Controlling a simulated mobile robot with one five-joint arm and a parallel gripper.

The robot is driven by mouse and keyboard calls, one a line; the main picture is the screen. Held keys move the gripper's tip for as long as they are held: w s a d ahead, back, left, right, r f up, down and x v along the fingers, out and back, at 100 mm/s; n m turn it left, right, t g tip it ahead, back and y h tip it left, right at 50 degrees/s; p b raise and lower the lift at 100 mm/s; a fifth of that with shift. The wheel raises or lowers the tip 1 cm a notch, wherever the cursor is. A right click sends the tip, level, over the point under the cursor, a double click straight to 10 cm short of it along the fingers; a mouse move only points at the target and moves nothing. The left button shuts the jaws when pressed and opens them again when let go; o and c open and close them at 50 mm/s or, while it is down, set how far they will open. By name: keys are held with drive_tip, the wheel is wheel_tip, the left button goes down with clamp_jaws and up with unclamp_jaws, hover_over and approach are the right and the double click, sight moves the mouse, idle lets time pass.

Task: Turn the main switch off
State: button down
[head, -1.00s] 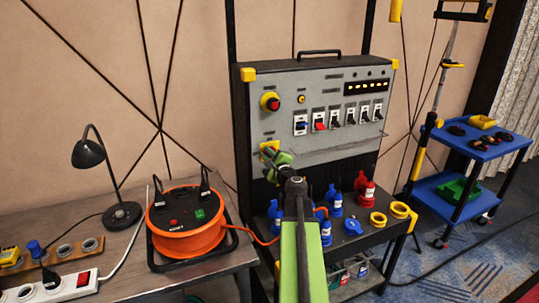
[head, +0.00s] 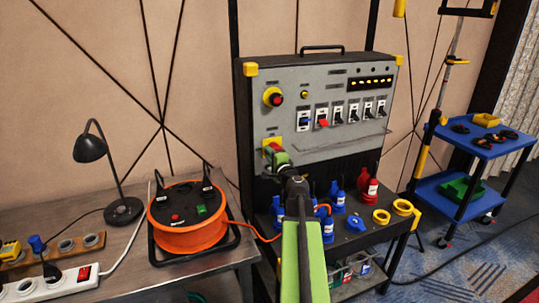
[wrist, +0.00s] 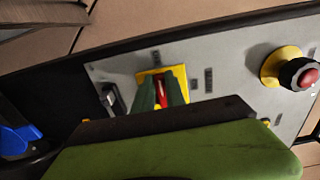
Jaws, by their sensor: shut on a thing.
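The main switch is a red handle (wrist: 162,92) on a yellow square plate (wrist: 178,73), low on the left of the grey panel. In the head view the yellow plate (head: 266,142) shows just above my gripper (head: 277,153), which hides most of the handle. In the wrist view my gripper's green fingers (wrist: 161,97) stand on both sides of the red handle and are shut on it. The handle's exact angle is partly hidden by the fingers.
A yellow-and-red emergency button (head: 273,97) sits above the switch, with a row of rocker switches (head: 338,117) to the right. Blue and red plugs (head: 368,190) stand on the shelf below. An orange cable reel (head: 187,216) is on the table at left.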

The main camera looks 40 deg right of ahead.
idle(0.3)
drive_tip(key=c, duration=1.4)
unclamp_jaws()
